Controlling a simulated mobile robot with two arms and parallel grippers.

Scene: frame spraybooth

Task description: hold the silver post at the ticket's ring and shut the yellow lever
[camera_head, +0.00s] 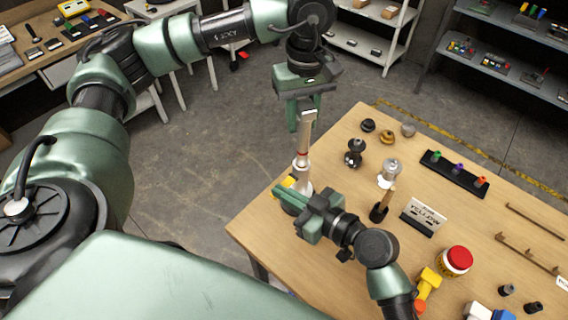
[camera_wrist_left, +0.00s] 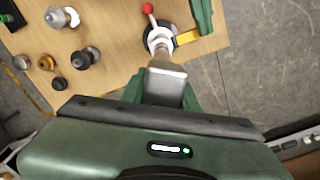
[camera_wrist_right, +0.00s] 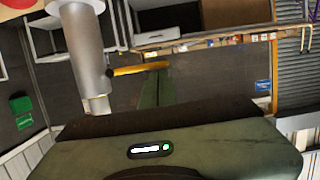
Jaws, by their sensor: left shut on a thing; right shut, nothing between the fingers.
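The silver post (camera_head: 302,170) stands upright at the table's near-left corner, with a red band partway up. My left gripper (camera_head: 303,118) is shut on its upper part, above the band. The left wrist view shows the post (camera_wrist_left: 167,80) between the fingers. The yellow lever (camera_head: 289,181) sticks out low from the post, and it also shows in the left wrist view (camera_wrist_left: 188,37). My right gripper (camera_head: 284,194) is shut and empty beside the lever. In the right wrist view the lever (camera_wrist_right: 135,70) reaches the fingertips; contact is unclear. The ticket (camera_head: 425,213) reads "YELLOW"; its smaller print is unreadable.
A red button on a yellow-white base (camera_head: 457,260) and a yellow item (camera_head: 428,283) lie near my right arm. Dark and silver fittings (camera_head: 355,150) and a black strip with coloured pegs (camera_head: 455,172) stand farther back. Shelves line the back.

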